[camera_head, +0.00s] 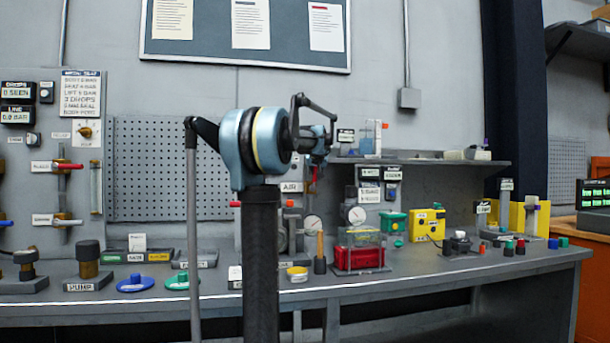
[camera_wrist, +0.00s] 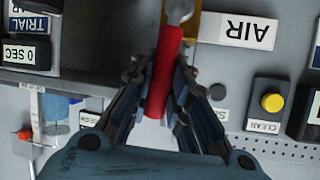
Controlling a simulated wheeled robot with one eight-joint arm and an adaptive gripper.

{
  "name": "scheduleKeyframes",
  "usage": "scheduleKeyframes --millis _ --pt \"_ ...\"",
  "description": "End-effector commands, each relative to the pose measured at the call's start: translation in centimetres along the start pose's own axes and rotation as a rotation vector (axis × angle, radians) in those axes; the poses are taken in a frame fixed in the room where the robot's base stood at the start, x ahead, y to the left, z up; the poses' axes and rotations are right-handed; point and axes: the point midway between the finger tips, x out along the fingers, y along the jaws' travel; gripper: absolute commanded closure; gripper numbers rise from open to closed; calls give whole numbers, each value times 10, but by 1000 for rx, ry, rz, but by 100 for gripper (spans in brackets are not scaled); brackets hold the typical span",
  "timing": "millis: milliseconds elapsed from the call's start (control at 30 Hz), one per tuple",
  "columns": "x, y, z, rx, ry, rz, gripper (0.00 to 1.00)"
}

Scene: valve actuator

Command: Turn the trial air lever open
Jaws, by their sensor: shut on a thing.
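The trial air lever is a red handle (camera_wrist: 163,85) on a silver stem, running up and down the wrist view beside a brass-coloured part (camera_wrist: 207,12) and an upside-down AIR label (camera_wrist: 238,30). My gripper (camera_wrist: 161,68) has one finger on each side of the red handle and is shut on it. In the head view my gripper (camera_head: 318,152) is at the AIR panel, with a bit of the red handle (camera_head: 314,174) showing below it. My own arm hides much of the panel there.
A yellow CLEAR button (camera_wrist: 272,102) is right of the fingers in the wrist view. In the head view a shelf (camera_head: 440,161) juts out to the right, and the bench (camera_head: 420,277) holds a red tank (camera_head: 360,257), a yellow box (camera_head: 428,225) and several small parts.

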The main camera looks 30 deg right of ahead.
Motion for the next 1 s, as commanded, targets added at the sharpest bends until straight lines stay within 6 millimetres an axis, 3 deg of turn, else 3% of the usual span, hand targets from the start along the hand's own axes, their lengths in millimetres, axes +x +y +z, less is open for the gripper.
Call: scheduleKeyframes --millis 500,533,600,633,1000 --pt "0 7 1 -9 1 12 100" --pt "0 7 1 -9 1 12 81" --pt "0 7 1 -9 2 12 65" --pt "0 8 1 -9 2 12 62" --pt "-2 9 -1 -9 5 15 62"
